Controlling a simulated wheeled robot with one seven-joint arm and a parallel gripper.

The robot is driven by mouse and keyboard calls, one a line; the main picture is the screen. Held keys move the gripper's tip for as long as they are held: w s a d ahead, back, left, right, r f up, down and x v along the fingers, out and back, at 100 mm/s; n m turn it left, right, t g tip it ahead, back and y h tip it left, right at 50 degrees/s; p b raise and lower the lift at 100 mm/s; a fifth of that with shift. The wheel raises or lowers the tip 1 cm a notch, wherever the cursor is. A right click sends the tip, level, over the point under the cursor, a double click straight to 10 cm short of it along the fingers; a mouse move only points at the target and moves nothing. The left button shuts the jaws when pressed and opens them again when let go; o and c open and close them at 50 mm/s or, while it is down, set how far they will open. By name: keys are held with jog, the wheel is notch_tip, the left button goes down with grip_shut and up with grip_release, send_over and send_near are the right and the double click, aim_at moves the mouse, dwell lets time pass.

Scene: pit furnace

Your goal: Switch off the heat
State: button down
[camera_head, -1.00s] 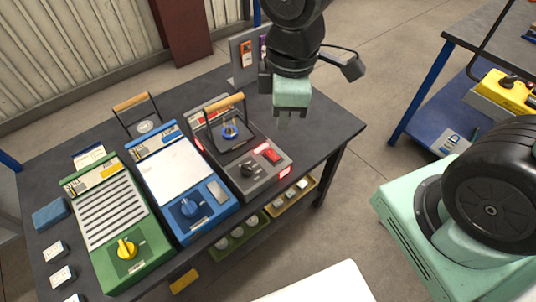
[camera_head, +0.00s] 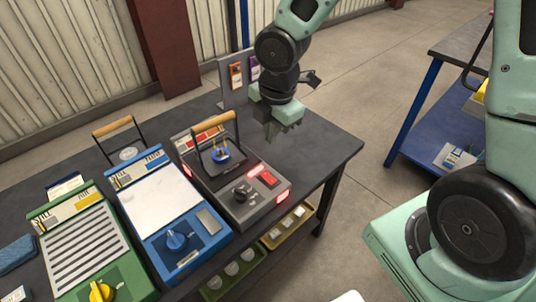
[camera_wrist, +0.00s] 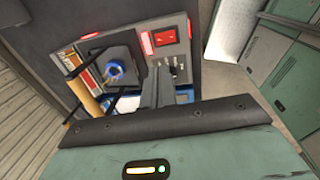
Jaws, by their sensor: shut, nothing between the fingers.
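The pit furnace (camera_head: 228,213) is a dark grey unit at the right end of the row on the bench. It has a black knob (camera_head: 242,191), a red rocker switch (camera_head: 268,179) and glowing red lights on its front and sides. A wooden-handled frame stands over its dark top plate, around a blue round part (camera_head: 220,154). My gripper (camera_head: 271,136) is shut and empty, above the bench behind and right of the furnace. In the wrist view the red switch (camera_wrist: 163,37) and knob (camera_wrist: 173,68) show beyond my gripper (camera_wrist: 156,88), apart from the fingers.
A blue unit (camera_head: 158,197) and a green unit (camera_head: 80,232), each with its own knob, stand left of the furnace. An upright grey panel (camera_head: 228,80) with tags stands behind. The bench (camera_head: 325,150) is bare to the furnace's right. Yellow and green trays sit below.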

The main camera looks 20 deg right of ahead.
aim_at(266, 175)
jog(key=f+b, duration=0.1)
jog(key=f, duration=0.3)
jog(key=w+f+b, duration=0.1)
jog(key=f, duration=0.4)
jog(key=f+b, duration=0.1)
jog(key=f, duration=0.3)
jog(key=shift+w+a+f+b, duration=0.2)
jog(key=shift+w+a+b, duration=0.1)
jog(key=shift+b, duration=0.1)
jog(key=shift+f, duration=0.2)
jog(key=shift+s+d, duration=0.1)
jog(key=shift+s+d+r, duration=0.15)
jog(key=shift+s+d, duration=0.05)
jog(key=shift+s, duration=0.45)
jog(key=shift+r, duration=0.3)
notch_tip(266, 175, up, 13)
jog(key=s+p, duration=0.1)
jog(key=p, duration=0.5)
jog(key=shift+s+d+r, duration=0.15)
jog(key=shift+s+d, duration=0.1)
jog(key=shift+s, duration=0.05)
